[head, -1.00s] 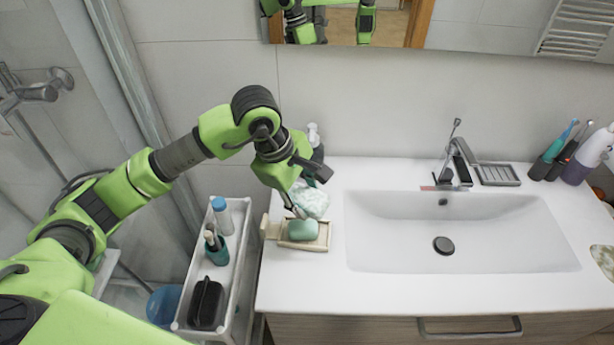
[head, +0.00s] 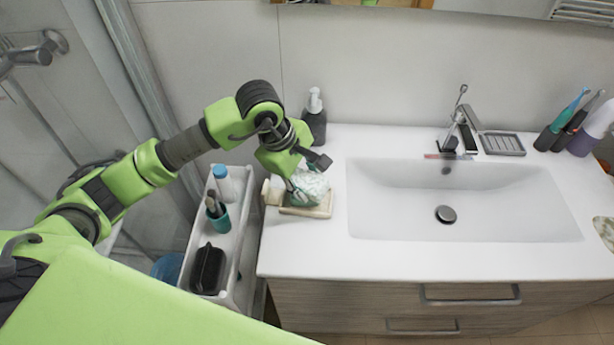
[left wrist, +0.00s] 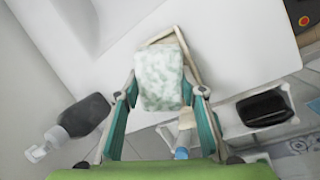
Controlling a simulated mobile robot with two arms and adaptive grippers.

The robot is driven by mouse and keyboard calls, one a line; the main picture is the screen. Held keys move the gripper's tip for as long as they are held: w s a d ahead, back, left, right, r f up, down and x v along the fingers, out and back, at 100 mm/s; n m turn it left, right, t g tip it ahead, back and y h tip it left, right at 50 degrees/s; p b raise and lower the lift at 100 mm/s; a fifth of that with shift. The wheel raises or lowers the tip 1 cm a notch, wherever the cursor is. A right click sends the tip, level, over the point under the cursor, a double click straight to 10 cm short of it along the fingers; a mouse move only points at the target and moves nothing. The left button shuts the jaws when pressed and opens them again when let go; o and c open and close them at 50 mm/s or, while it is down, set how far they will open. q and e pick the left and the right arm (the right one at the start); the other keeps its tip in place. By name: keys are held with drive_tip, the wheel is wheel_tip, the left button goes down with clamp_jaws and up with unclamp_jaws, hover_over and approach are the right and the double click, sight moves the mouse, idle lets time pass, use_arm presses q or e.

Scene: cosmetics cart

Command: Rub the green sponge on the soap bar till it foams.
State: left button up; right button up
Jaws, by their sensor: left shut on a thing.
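My left gripper (head: 296,182) is shut on the green sponge (head: 312,188), which is pale green with white, foam-like patches. In the left wrist view the sponge (left wrist: 160,78) sits between the two teal fingers. The gripper and sponge are over the soap dish (head: 319,212), a beige tray at the left end of the counter. The soap bar is hidden under the sponge or the fingers, and I cannot tell whether the sponge touches it. My right gripper is out of view.
A dark pump bottle (head: 314,122) stands behind the dish. A white cart (head: 236,262) at the left holds a blue-capped bottle (head: 224,184), a teal cup (head: 219,217) and a black case (head: 207,269). The sink basin (head: 500,215) is right of the dish; the counter front is clear.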

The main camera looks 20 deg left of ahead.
use_arm(q)
drive_tip(key=shift+s+f, duration=0.15)
drive_tip(key=shift+f, duration=0.1)
idle(0.5)
